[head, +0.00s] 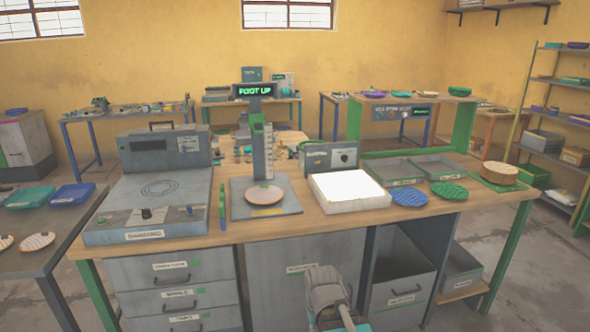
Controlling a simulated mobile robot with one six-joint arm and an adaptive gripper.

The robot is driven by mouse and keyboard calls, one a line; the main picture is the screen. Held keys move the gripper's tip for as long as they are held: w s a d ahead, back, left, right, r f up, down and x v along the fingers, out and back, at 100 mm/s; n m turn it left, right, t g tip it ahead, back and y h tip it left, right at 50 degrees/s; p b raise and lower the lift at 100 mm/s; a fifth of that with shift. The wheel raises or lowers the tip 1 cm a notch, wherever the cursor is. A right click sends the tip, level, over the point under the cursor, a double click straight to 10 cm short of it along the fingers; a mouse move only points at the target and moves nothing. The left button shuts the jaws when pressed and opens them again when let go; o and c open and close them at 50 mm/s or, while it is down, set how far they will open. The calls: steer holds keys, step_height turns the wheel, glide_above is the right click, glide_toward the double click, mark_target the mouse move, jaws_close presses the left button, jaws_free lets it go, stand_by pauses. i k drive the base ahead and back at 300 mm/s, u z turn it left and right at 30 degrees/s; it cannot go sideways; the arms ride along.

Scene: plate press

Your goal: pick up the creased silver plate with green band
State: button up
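I cannot make out a silver plate with a green band for certain in the head view. A pale pinkish plate (263,194) lies on the grey base of the gauge stand. A blue ridged plate (409,197) and a green ridged plate (449,190) lie on the bench right of the lit white box. Two pale striped plates, one of them here (37,241), lie on the left table. My arm shows at the bottom centre, in front of the bench drawers, with my gripper (325,284) at its end. Its fingers are not clear, and no plate shows in it.
The wooden bench (330,222) carries a grey machine (150,190) at left, the gauge stand (265,150), the lit white box (348,190), grey trays (444,166) and a round tan stack (499,173). A shelf (560,110) stands at right.

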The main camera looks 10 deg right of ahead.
mark_target(260, 194)
steer(key=u, duration=0.05)
steer(key=k, duration=0.65)
steer(key=z, duration=0.15)
steer(key=i, duration=1.65)
steer(key=u, duration=0.7)
